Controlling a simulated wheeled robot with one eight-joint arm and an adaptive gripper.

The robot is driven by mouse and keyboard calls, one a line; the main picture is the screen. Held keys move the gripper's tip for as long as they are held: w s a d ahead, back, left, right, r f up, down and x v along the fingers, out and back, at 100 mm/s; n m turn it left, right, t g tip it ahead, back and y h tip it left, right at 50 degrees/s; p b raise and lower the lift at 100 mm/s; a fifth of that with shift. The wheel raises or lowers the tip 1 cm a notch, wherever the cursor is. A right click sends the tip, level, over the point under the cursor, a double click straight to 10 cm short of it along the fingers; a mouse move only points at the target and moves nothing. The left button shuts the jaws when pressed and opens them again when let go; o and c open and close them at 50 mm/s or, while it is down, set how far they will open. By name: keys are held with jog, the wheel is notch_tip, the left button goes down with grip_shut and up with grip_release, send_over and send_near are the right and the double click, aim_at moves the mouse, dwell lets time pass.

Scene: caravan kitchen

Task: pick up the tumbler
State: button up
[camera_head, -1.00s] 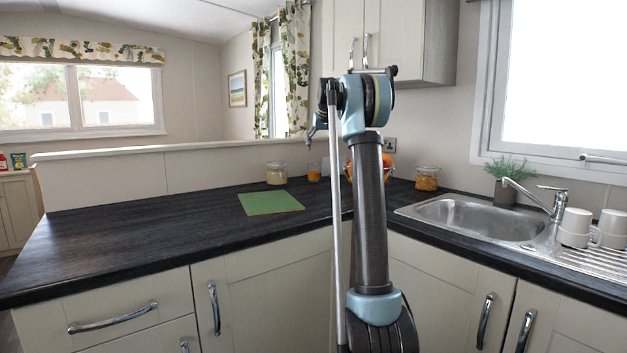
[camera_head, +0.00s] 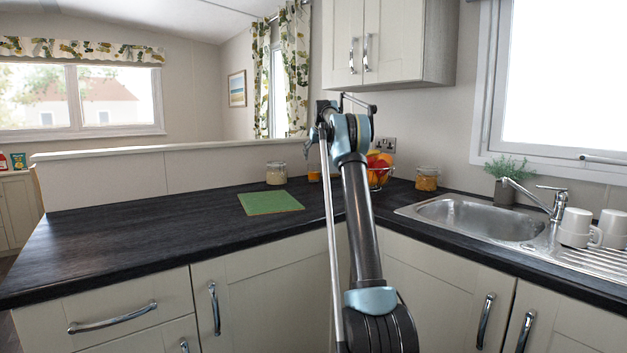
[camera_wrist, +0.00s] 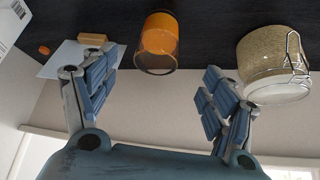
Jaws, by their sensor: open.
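The tumbler (camera_wrist: 158,45) is a clear glass with orange contents, standing on the dark worktop. The wrist picture is upside down, and the tumbler shows between and beyond my finger tips there. In the head view the tumbler (camera_head: 314,174) is a small orange patch at the back of the worktop, partly hidden by my arm. My gripper (camera_wrist: 158,88) is open and empty, its two fingers spread either side of the tumbler's line and apart from it. In the head view my gripper is small and mostly hidden at the top of the arm.
A clip-top jar (camera_wrist: 275,65) of pale grains stands close beside the tumbler; it also shows in the head view (camera_head: 276,173). A fruit bowl (camera_head: 379,170) and another jar (camera_head: 427,178) stand to the right. A green mat (camera_head: 270,202) lies in front. The left worktop is clear.

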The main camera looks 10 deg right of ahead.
aim_at(314, 171)
jog(key=x, duration=1.2)
jog(key=shift+s+d, duration=0.15)
jog(key=c, duration=1.5)
